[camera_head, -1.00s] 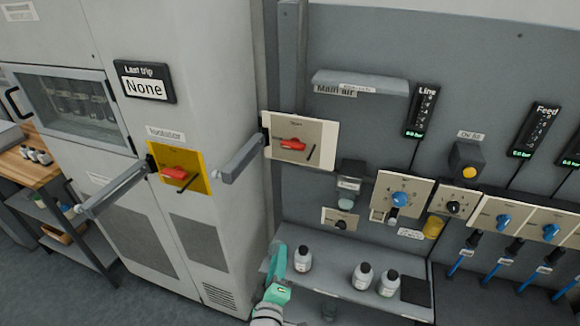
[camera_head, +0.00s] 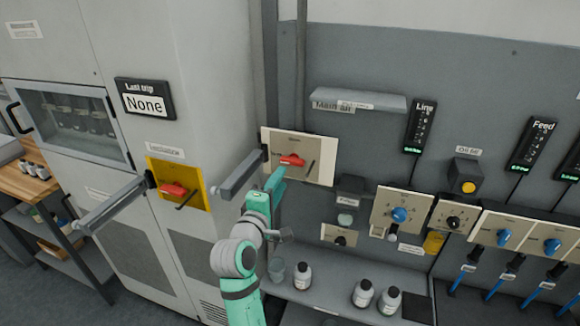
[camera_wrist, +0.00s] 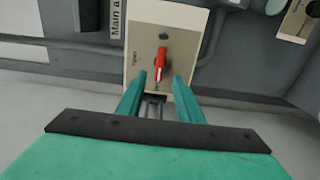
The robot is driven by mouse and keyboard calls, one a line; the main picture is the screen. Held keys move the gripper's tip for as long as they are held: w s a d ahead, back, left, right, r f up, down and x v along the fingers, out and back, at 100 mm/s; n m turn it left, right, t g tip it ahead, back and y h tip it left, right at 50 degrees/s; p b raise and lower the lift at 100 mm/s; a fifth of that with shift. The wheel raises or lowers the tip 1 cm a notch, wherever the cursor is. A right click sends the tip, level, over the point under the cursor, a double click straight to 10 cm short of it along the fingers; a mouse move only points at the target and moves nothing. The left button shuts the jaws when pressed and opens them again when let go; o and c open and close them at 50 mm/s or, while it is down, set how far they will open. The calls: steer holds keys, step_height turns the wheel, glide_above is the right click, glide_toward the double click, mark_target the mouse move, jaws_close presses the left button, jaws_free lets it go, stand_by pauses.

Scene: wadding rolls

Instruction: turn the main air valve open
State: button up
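The main air valve's red handle (camera_head: 292,160) sits on a beige plate (camera_head: 318,151) on the grey panel, below and left of a "Main air" label (camera_head: 334,105). In the wrist view, the red handle (camera_wrist: 160,63) lies lengthwise on the plate (camera_wrist: 178,18), which carries a small "Open" marking at its left. My gripper (camera_head: 277,177) is just below the handle in the head view. In the wrist view, my gripper (camera_wrist: 158,84) is open, its teal fingers apart with the handle's near end between or just beyond their tips. I cannot tell whether they touch it.
A grey lever arm (camera_head: 240,175) sticks out just left of the plate. Another red handle (camera_head: 173,190) on a yellow plate is on the cabinet, with its own lever arm (camera_head: 110,203). Bottles (camera_head: 303,274) stand on a shelf below. Blue knobs (camera_head: 399,214) are at the right.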

mark_target(291, 164)
steer(key=x, duration=0.8)
steer(key=shift+w+d, duration=0.15)
steer(key=shift+w, duration=0.1)
jaws_close()
